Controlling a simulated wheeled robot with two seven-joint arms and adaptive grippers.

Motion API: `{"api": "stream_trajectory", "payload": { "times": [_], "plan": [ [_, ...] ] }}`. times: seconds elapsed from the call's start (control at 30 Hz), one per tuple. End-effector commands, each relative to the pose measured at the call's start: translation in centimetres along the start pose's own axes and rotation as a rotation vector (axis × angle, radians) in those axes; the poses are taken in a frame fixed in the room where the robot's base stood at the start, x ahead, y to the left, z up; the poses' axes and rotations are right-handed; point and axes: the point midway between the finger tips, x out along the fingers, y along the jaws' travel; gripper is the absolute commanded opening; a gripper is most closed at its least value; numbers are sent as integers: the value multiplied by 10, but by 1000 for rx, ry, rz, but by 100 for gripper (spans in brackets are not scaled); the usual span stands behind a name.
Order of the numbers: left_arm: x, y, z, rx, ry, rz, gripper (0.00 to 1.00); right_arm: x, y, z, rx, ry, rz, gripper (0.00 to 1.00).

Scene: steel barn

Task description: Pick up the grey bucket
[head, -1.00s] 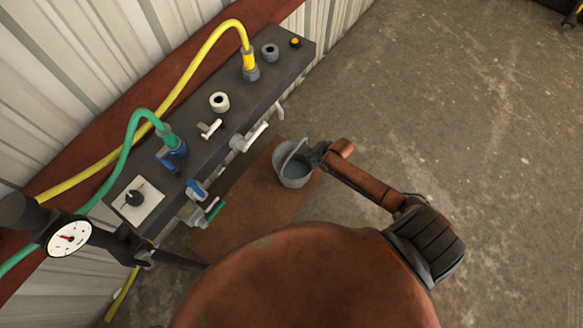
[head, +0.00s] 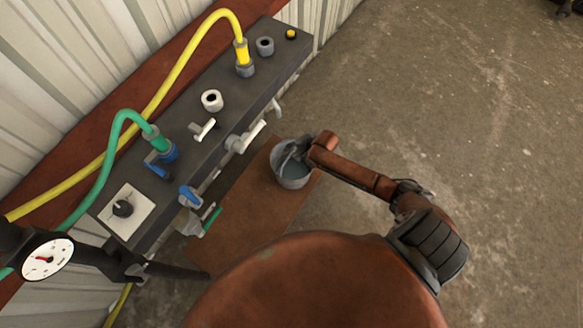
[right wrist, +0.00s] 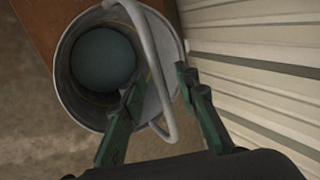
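The grey bucket (head: 291,179) stands upright on a brown sheet on the floor, beside the dark bench. Its inside looks blue-grey in the head view. It also shows in the right wrist view (right wrist: 72,105), with its curved handle (right wrist: 160,62) raised across the opening. My right gripper (head: 294,151) is over the bucket's rim. In the right wrist view my right gripper (right wrist: 158,78) is open, with one finger on each side of the handle and gaps showing. The head view partly hides the handle behind the gripper. My left gripper is not in view.
The dark bench (head: 185,135) carries taps, fittings, a yellow hose (head: 178,85) and a green hose (head: 103,165). White tap levers stick out from its edge near the bucket. A dial gauge (head: 46,259) is at lower left.

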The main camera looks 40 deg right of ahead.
Motion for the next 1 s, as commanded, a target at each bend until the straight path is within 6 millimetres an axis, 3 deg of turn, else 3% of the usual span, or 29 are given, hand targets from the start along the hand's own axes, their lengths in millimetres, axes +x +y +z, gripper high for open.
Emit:
{"api": "stream_trajectory", "payload": {
  "times": [0.3,0.73,1.0],
  "plan": [
    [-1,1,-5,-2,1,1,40,3,-1,0,-1,0,-1,29],
    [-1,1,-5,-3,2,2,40,3,0,0,-1,0,0,0],
    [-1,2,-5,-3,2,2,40,3,0,0,-1,0,0,0]
  ]
}}
